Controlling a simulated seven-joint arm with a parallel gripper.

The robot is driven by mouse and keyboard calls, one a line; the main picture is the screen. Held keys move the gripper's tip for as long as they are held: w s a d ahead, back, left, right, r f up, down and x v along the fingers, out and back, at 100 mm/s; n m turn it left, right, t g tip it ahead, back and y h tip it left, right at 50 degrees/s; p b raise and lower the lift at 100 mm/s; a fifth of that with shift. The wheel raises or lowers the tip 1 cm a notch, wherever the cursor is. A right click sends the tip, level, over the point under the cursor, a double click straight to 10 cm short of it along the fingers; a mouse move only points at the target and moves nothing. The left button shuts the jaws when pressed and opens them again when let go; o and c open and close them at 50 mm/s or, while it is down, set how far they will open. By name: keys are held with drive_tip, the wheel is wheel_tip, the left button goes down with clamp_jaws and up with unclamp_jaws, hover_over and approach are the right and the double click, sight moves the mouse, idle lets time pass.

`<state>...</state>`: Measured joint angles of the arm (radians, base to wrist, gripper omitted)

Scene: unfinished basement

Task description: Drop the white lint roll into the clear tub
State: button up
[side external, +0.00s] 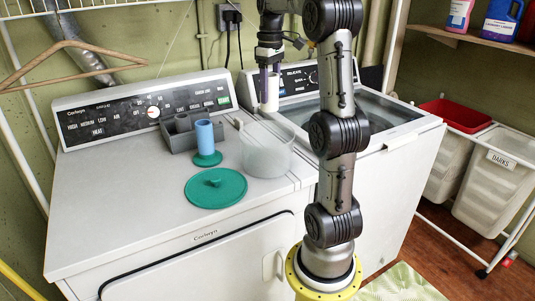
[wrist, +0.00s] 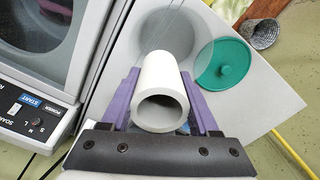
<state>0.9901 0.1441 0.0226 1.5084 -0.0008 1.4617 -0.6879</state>
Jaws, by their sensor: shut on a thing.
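The white lint roll (side external: 269,103) is held upright by my gripper (side external: 268,84), raised above the machine tops. In the wrist view the roll (wrist: 152,72) sits between the purple fingers of my gripper (wrist: 163,86), its hollow end facing the camera. The clear tub (side external: 266,155) stands open on the dryer top. In the side view the roll's lower end shows just above the tub's far rim. In the wrist view the tub (wrist: 178,30) lies beyond the roll, partly hidden by it. I cannot tell whether the roll is fully over the opening.
A green lid (side external: 215,188) lies in front of the tub. A blue roll (side external: 204,135) stands on a green base beside a grey compartment tray (side external: 178,140). The washer's glass lid (side external: 376,111) is on the right. The dryer's front left top is clear.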

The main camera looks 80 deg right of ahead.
drive_tip(key=shift+w+a+f, duration=0.1)
drive_tip(key=shift+f, duration=2.6)
drive_tip(key=shift+w+a+f, duration=0.1)
drive_tip(key=shift+f, duration=2.6)
drive_tip(key=o, duration=1.4)
drive_tip(key=shift+d, duration=0.1)
wheel_tip(320, 180, up, 14)
drive_tip(key=shift+f, duration=0.1)
